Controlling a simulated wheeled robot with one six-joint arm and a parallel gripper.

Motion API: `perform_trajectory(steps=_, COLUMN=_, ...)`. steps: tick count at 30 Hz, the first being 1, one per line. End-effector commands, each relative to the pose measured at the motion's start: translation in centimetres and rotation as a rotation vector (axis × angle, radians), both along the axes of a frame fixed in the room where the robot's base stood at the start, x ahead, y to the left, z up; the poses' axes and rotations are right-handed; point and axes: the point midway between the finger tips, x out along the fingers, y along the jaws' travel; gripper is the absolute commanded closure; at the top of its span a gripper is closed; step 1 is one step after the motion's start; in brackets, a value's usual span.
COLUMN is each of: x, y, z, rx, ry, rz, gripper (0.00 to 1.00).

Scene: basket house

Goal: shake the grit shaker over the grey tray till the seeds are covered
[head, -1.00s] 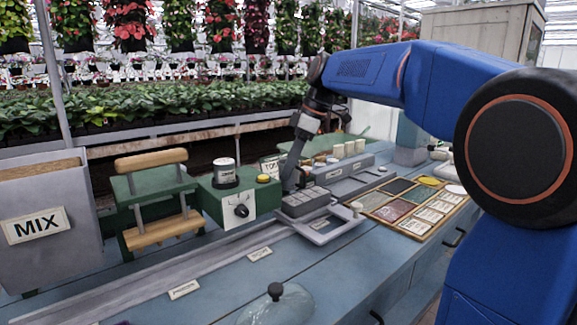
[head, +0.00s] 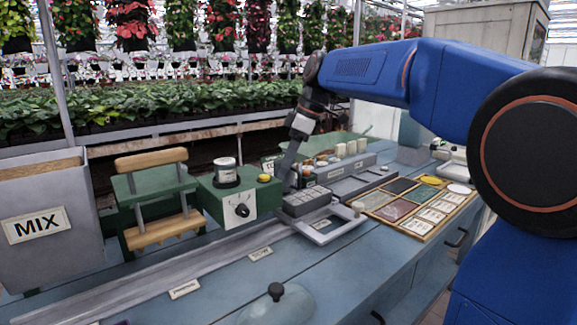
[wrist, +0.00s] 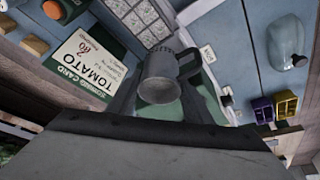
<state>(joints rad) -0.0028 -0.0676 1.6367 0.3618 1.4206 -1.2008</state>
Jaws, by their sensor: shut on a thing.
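My gripper (wrist: 165,100) is shut on the grit shaker (wrist: 160,80), a grey mug-like cup with a side handle, in the wrist view. The grey tray (wrist: 150,38) shows just beyond the shaker, with pale speckled fill in the cells in view. Whether seeds still show there is too small to tell. In the head view my gripper (head: 286,176) points down at the back left edge of the grey tray (head: 306,212). The shaker cannot be made out in the head view.
A green box with a dial (head: 238,210) stands close left of the tray. A tomato sowing card (wrist: 85,62) is beside the gripper. A sectioned wooden tray (head: 412,232) lies to the right. A clear dome (head: 280,306) is in front. The blue bench front is mostly clear.

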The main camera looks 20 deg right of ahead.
Motion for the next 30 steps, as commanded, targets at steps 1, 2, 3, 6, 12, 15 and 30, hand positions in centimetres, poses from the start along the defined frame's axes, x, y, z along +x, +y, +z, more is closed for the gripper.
perform_trajectory(steps=1, x=-0.1, y=0.1, z=-0.1, rx=0.009, ry=0.010, rz=0.006, gripper=0.82)
perform_trajectory(steps=2, x=0.0, y=-0.1, z=-0.1, rx=0.009, ry=0.010, rz=0.006, gripper=0.82)
perform_trajectory(steps=3, x=0.1, y=-0.5, z=-0.1, rx=0.009, ry=0.010, rz=0.005, gripper=0.82)
perform_trajectory(steps=6, x=0.5, y=-1.5, z=-0.1, rx=0.007, ry=0.007, rz=0.005, gripper=0.82)
perform_trajectory(steps=12, x=0.7, y=-2.0, z=0.0, rx=0.005, ry=0.005, rz=0.005, gripper=0.82)
perform_trajectory(steps=15, x=0.7, y=-2.0, z=0.0, rx=0.005, ry=0.004, rz=0.005, gripper=0.82)
perform_trajectory(steps=30, x=0.8, y=-2.1, z=3.4, rx=0.004, ry=0.001, rz=0.002, gripper=0.82)
